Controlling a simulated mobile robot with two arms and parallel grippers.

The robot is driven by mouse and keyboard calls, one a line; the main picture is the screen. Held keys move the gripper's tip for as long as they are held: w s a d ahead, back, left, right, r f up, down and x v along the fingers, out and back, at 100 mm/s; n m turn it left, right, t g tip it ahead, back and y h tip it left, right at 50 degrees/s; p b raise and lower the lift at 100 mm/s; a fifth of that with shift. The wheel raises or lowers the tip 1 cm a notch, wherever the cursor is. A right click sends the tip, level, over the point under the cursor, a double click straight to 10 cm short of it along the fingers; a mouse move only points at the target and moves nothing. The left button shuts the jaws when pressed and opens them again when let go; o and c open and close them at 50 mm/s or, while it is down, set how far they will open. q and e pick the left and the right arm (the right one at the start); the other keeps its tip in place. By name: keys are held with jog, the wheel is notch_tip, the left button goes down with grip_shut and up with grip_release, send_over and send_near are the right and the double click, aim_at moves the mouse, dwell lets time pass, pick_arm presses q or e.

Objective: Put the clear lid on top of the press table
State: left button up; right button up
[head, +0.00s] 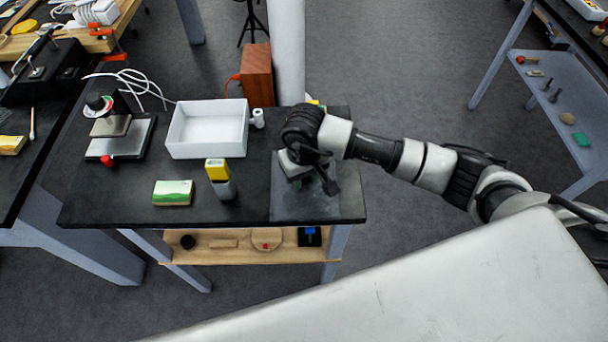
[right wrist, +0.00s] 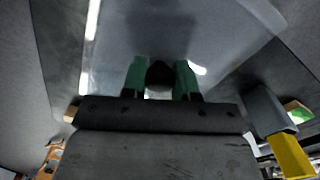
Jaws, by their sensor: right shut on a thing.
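The clear lid (head: 290,209) is a see-through sheet over the right end of the black-topped table (head: 115,210), which I take to be the press table. I cannot tell whether the lid touches the tabletop. My right gripper (head: 328,182) is above the lid, partly hidden by its own wrist. In the right wrist view, its green fingers (right wrist: 160,80) are shut on the lid's dark knob (right wrist: 160,73), and the clear sheet (right wrist: 225,45) spreads beyond them. My left gripper is not in view.
On the table, a white tray (head: 207,151), a yellow-and-grey object (head: 218,172) and a green-and-cream block (head: 173,193) stand left of the lid. A small press-like device (head: 120,140) is farther left. A wooden shelf (head: 220,253) lies below the tabletop.

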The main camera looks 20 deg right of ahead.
jog(key=shift+f, duration=0.6)
jog(key=shift+f, duration=0.1)
jog(key=shift+f, duration=0.15)
jog(key=o, duration=0.9)
jog(key=shift+o, duration=0.2)
jog(key=shift+r, duration=0.45)
notch_tip(320, 180, up, 12)
jog(key=b, duration=0.2)
jog(key=shift+f, duration=0.2)
